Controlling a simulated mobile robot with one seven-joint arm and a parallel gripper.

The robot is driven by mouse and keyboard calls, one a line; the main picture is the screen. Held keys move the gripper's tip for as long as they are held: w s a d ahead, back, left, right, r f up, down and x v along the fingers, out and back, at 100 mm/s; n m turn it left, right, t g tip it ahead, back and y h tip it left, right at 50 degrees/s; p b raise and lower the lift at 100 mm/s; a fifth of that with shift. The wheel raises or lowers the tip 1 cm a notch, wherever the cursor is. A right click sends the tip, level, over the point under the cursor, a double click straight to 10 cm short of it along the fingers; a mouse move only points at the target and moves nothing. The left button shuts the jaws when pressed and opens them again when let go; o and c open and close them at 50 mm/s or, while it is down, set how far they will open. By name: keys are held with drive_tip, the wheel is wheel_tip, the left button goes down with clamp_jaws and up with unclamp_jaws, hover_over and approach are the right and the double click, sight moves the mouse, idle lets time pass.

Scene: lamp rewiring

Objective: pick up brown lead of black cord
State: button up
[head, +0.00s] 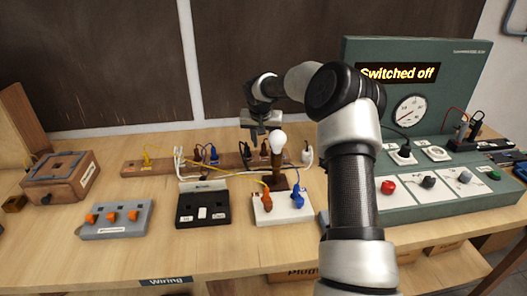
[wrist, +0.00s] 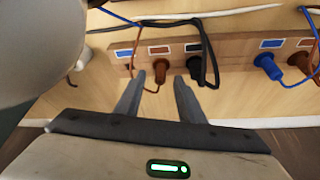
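My gripper (wrist: 161,76) is open, its two fingers apart. A brown lead's plug (wrist: 160,66) stands in the wooden terminal rail (wrist: 232,57), in line with the gap between the fingertips; I cannot tell if they reach its height. A thin brown wire runs from it. Beside it on the right is a black plug (wrist: 196,62) with a looped black cord (wrist: 205,35). In the head view my gripper (head: 259,133) hangs above the rail (head: 228,161), behind the bulb, and its fingers are hard to make out.
Right along the rail are a blue plug (wrist: 266,64) and another brown plug (wrist: 299,60). The lamp bulb (head: 277,141) and a white terminal block (head: 283,210) stand in front of the rail. A green test panel (head: 425,78) reads "Switched off".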

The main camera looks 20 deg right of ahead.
sight(264, 145)
drive_tip(key=shift+x, duration=1.55)
drive_tip(key=shift+s+r, duration=0.1)
clamp_jaws()
